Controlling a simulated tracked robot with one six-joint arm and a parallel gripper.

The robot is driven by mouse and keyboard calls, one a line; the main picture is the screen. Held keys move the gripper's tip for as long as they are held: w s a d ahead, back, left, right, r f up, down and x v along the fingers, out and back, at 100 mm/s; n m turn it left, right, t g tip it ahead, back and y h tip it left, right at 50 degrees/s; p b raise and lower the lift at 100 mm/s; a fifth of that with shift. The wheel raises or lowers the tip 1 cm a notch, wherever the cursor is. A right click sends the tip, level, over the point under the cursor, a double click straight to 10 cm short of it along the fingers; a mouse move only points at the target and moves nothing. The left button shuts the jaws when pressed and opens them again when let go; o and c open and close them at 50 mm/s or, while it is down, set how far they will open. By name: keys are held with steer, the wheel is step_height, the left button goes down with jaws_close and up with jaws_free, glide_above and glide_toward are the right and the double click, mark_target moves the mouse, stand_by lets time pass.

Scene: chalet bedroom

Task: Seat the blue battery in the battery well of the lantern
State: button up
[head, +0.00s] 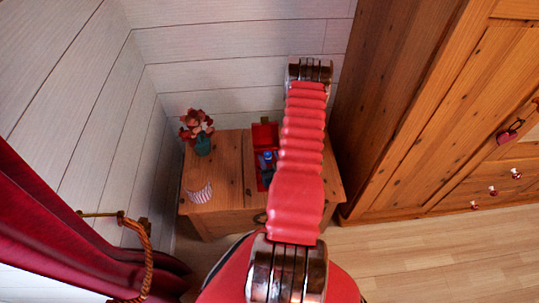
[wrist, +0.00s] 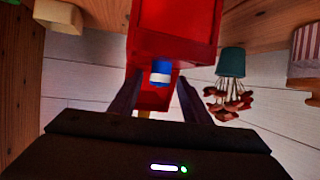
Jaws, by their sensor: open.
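The red lantern (head: 264,133) stands on the wooden bedside cabinet in the head view, partly behind my arm. In the wrist view the lantern (wrist: 178,35) fills the top middle. The blue battery (wrist: 161,71), with a white band, shows against the lantern's red parts, and it also shows in the head view (head: 267,156). I cannot tell how deep it sits in the well or whether it is in it. My gripper (wrist: 157,88) is open, with its two dark fingers apart on either side of the battery in the picture.
On the cabinet (head: 222,163), a teal vase (head: 203,146) with red flowers stands left of the lantern, and a red-and-white striped item (head: 200,193) lies near the front left. A wooden wardrobe (head: 440,110) stands close on the right. A pale block (wrist: 58,16) shows in the wrist view.

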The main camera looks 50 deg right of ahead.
steer(key=v, duration=0.9)
steer(key=shift+s+a, duration=0.25)
steer(key=shift+r, duration=0.15)
steer(key=shift+w, duration=0.1)
